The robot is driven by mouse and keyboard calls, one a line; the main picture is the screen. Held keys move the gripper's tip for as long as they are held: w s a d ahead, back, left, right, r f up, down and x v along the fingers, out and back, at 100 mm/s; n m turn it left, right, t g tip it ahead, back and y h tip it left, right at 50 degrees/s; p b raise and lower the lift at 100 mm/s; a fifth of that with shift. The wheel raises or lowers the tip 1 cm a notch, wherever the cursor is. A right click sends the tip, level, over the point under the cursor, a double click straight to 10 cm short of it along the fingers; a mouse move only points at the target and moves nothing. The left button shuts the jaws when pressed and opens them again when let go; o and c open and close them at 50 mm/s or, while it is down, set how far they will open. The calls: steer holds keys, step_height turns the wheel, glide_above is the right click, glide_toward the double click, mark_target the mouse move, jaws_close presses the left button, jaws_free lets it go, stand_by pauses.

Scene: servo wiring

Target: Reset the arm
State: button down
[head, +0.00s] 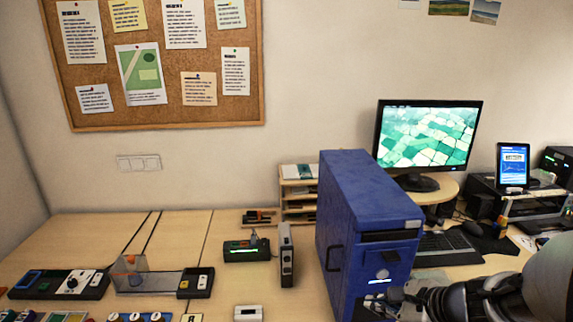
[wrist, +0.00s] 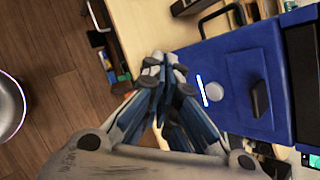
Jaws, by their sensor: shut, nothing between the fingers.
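My gripper (wrist: 165,75) is shut and empty in the wrist view, with its fingertips together. In the head view my gripper (head: 377,302) shows at the lower right, in front of the lower part of a blue computer case (head: 362,200). The same blue case (wrist: 235,55) fills the right of the wrist view, with a lit white strip, a round button and a dark handle. I cannot tell whether the fingertips touch the case; they appear beside it. My arm (head: 500,295) comes in from the lower right corner.
A wooden desk (head: 190,235) carries control boxes (head: 60,284) at the left and a small grey upright unit (head: 286,255) beside the case. A monitor (head: 427,135), keyboard (head: 445,245) and tablet (head: 513,165) stand at the right. Wooden floor (wrist: 45,100) lies open beyond the desk edge.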

steer(key=s+a+r+n+g, duration=0.2)
steer(key=s+a+r+n, duration=0.35)
steer(key=a+n, duration=0.3)
steer(key=s+r+n+g+h, duration=0.1)
steer(key=s+r+n+h, duration=0.2)
steer(key=s+n, duration=1.1)
steer(key=shift+s+h, duration=0.7)
steer(key=shift+s, duration=0.05)
steer(key=shift+d, duration=0.1)
